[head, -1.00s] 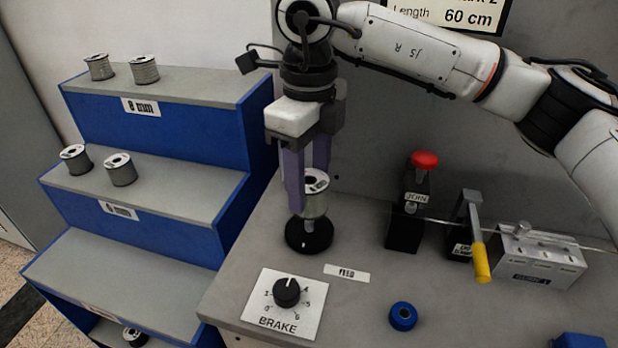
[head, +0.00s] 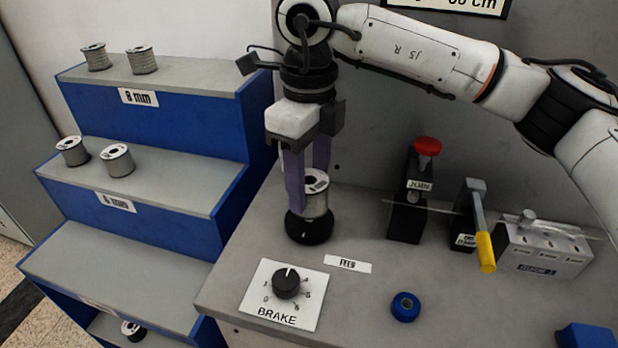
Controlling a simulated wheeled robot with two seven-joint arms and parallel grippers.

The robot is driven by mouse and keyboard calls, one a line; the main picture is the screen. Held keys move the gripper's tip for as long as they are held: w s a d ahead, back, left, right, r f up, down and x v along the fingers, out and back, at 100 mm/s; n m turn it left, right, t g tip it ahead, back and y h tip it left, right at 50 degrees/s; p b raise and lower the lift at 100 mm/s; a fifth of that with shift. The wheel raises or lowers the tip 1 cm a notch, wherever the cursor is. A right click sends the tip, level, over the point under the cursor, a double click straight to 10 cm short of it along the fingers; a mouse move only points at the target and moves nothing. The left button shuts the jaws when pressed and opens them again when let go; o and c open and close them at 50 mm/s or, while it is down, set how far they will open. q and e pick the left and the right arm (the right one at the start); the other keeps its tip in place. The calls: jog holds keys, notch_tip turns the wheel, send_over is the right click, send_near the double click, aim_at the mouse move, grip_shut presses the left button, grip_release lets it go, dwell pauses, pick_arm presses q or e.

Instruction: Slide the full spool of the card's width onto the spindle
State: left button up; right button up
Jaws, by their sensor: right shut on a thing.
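My right gripper (head: 308,200) points down with its purple fingers shut on a grey spool (head: 316,196) with a white top flange. The spool is upright and sits directly over the black round spindle base (head: 309,228). Its lower edge looks down at the base, but I cannot tell whether it touches. The spindle's post is hidden by the spool and fingers. A card (head: 450,6) is cut off at the top edge, with only "60 cm" partly readable. My left gripper is not in view.
A stepped blue rack (head: 160,120) at left holds spools on its 8 mm shelf (head: 120,55) and the shelf below. The bench has a brake dial (head: 286,283), a blue ring (head: 405,306), a red-topped join press (head: 410,190), a yellow-handled lever (head: 482,235) and a grey block (head: 541,250).

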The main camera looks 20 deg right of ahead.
aim_at(309, 196)
jog(key=shift+f+b, duration=1.05)
jog(key=shift+f, duration=0.4)
jog(key=o, duration=1.5)
notch_tip(309, 196, up, 10)
jog(key=shift+r+p, duration=0.2)
jog(key=shift+p, duration=0.1)
